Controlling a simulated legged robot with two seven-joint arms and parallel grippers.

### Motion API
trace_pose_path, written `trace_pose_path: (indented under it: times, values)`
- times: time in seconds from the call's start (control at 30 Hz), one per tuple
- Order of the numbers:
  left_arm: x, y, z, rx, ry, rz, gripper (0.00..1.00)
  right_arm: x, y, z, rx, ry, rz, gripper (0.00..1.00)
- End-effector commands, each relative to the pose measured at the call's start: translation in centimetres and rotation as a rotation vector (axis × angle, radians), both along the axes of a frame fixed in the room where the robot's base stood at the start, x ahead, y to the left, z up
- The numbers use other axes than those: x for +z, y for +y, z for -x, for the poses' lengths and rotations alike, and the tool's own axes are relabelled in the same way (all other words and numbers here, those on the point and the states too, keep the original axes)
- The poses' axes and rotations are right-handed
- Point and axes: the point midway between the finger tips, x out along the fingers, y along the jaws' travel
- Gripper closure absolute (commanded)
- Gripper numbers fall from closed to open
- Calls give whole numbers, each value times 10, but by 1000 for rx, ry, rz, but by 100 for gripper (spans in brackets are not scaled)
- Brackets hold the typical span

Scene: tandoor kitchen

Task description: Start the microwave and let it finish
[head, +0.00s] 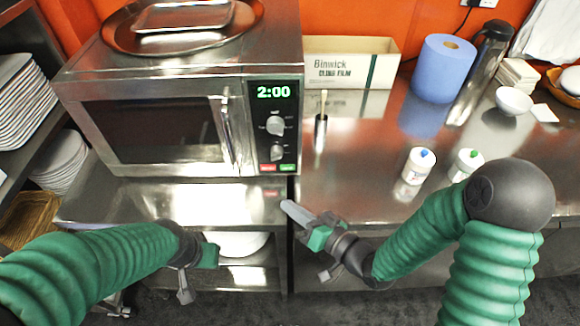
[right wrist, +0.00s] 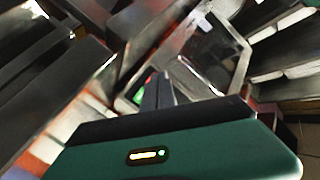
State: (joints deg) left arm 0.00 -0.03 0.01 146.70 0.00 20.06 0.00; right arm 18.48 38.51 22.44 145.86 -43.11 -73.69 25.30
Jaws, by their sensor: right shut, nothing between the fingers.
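The steel microwave (head: 160,147) stands on the counter at the left of the head view, its door shut. Its display (head: 273,92) reads 2:00 in green. Below the display are two knobs (head: 276,125), then a red button (head: 267,167) and a green button (head: 287,167). My right gripper (head: 290,210) is shut and empty, a little below and in front of the buttons, apart from them. The right wrist view shows the microwave (right wrist: 215,55) tilted and blurred. My left gripper (head: 197,270) is low, in front of the counter; its fingers are not clear.
Metal trays (head: 183,15) lie on top of the microwave. A cling film box (head: 350,62), a blue paper roll (head: 444,68) and two white bottles (head: 418,165) stand on the right counter. Plates (head: 22,95) are stacked on shelves at left. The counter before the microwave is clear.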

Motion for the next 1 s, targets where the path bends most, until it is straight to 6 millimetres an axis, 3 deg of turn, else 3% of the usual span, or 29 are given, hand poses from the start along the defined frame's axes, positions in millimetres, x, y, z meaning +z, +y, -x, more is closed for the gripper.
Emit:
trace_pose_path:
  times: [0.53,0.7,1.0]
  values:
    - [-1,0,0,0,0,0,100,0,-1,-72,0,-1,0,100]
    - [0,0,0,0,0,0,100,0,-1,-82,0,0,2,100]
    - [0,0,0,0,0,0,100,0,-1,-84,0,0,2,100]
